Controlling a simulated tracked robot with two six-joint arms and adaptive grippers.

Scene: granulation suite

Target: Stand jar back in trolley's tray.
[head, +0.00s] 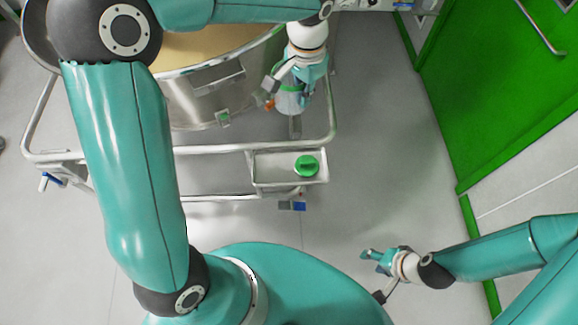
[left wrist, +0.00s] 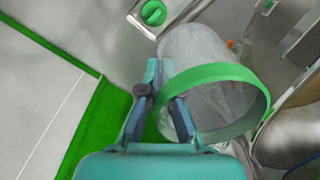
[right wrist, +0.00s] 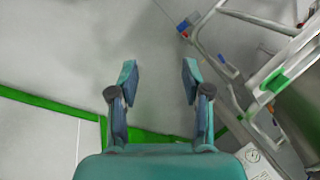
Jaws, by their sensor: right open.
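The jar (left wrist: 207,55) is clear with a green band at its mouth. In the head view the jar (head: 288,101) hangs beside the steel drum, above and behind the tray. My left gripper (left wrist: 160,70) has its fingers close together with the jar's wall between them at the banded mouth. The trolley's tray (head: 270,172) is at the trolley's front right, with a round green lid (head: 307,166) in it. The tray (left wrist: 182,12) and lid (left wrist: 153,12) also show in the left wrist view. My right gripper (right wrist: 159,75) is open and empty, in front of and right of the trolley.
The large steel drum (head: 205,95) stands inside the trolley's tube frame (head: 225,149). A frame rail runs between the jar and the tray. A green door (head: 490,90) and white wall are at right. Grey floor (head: 375,150) is clear between trolley and door.

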